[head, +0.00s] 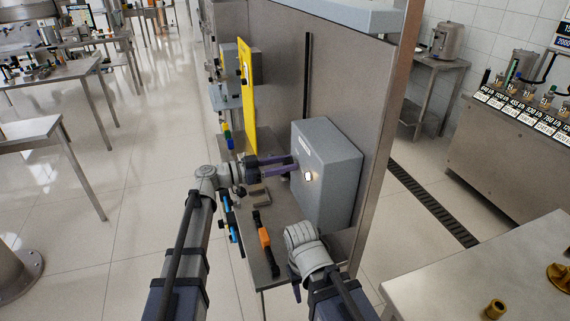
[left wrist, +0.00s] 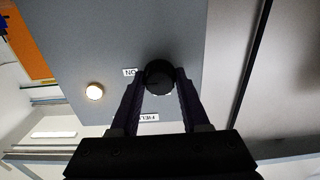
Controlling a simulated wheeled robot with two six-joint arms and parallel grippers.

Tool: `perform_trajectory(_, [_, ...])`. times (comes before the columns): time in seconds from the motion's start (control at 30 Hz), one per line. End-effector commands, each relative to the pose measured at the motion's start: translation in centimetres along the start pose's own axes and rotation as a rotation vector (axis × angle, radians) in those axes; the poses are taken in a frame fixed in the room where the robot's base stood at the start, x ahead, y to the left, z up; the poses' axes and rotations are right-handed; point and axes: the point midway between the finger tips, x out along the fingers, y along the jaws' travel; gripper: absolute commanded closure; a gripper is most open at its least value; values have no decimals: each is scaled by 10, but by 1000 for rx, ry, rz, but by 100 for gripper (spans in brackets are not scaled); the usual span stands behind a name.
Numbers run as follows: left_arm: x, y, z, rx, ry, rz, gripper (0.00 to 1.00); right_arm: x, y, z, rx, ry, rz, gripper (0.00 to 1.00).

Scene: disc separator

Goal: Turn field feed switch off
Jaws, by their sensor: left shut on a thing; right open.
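The field feed switch is a round black knob (left wrist: 159,78) on the face of a grey box (head: 335,170). My left gripper (head: 292,164) is shut on the knob, with one finger on each side of it in the left wrist view (left wrist: 160,85). An "ON" label (left wrist: 130,72) and a partly covered "FIELD" label (left wrist: 148,117) show upside down beside it. A lit round lamp (head: 308,175) is on the same face. The knob's pointer direction cannot be made out. My right gripper (head: 294,278) is low in front of the box, mostly hidden by its wrist.
The box stands on a narrow metal shelf against an upright panel (head: 345,85). An orange and black tool (head: 264,237) lies on the shelf. A yellow plate (head: 247,95) stands farther back. A metal table (head: 500,270) is at the lower right.

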Motion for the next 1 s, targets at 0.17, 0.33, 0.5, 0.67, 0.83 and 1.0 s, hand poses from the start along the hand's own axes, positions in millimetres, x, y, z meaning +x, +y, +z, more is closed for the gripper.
perform_trajectory(0.17, [0, 0, 0, -17, 0, 0, 100, 0, 0, 0, 0, 0, 0, 50])
perform_trajectory(0.33, [0, 0, 0, -85, 0, 0, 100, 0, 0, 0, 0, 0, 0, 50])
perform_trajectory(0.5, [0, -1, 0, -212, 0, 0, 100, 0, 0, 0, 0, 0, 0, 50])
perform_trajectory(0.67, [0, -1, 0, -362, 0, 0, 100, 0, 0, 0, 0, 0, 0, 50])
perform_trajectory(0.83, [0, -2, 1, -524, 0, 0, 100, 1, 0, 0, 0, 0, 0, 50])
perform_trajectory(1.0, [0, -2, 1, -686, -1, 0, 100, 1, 0, 0, 0, 0, 0, 50])
